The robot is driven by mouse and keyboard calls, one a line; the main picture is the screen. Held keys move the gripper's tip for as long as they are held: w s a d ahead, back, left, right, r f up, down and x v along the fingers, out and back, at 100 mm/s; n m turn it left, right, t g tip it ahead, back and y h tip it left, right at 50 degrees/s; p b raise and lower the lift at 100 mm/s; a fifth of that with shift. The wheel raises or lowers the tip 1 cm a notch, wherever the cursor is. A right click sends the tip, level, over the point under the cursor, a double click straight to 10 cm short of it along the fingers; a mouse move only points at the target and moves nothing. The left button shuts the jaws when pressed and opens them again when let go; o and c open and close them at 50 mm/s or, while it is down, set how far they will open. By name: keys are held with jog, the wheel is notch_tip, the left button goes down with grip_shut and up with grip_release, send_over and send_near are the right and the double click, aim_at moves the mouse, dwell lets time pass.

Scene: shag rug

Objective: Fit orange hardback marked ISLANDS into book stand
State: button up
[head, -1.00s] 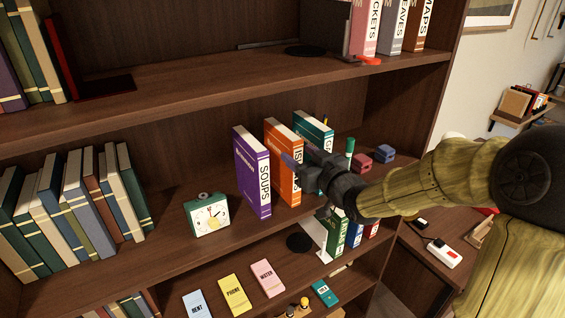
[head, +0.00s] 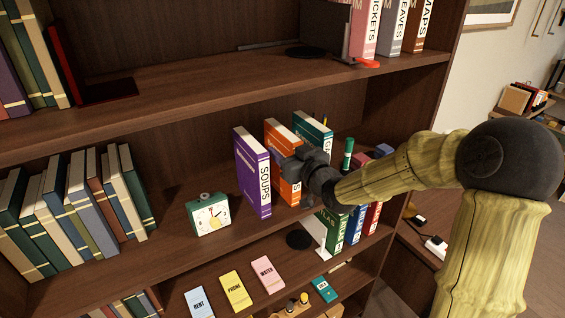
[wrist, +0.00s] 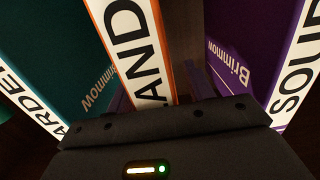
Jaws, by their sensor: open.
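The orange hardback (head: 277,136) stands upright on the middle shelf, between a purple SOUPS book (head: 252,172) and a teal book (head: 312,130). My gripper (head: 288,168) is open at its spine, covering much of the lettering. In the wrist view the orange spine (wrist: 146,60) shows "LAND" between my two fingers, my gripper (wrist: 163,95) straddling it. Whether the fingers touch the covers cannot be told. A white upright plate (head: 318,232) beside green, blue and red books, lower right, may be the book stand; I cannot tell for sure.
A green clock (head: 209,214) stands left of the purple book. A green marker (head: 347,154) and small blocks (head: 384,150) are to the right. Leaning books (head: 85,205) fill the shelf's left. The purple (wrist: 240,60) and teal (wrist: 60,60) books closely flank my gripper.

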grip_shut()
jog(key=shift+r, duration=0.15)
notch_tip(320, 180, up, 10)
jog(key=shift+f+b, duration=0.1)
jog(key=shift+b, duration=0.35)
dwell(0.6)
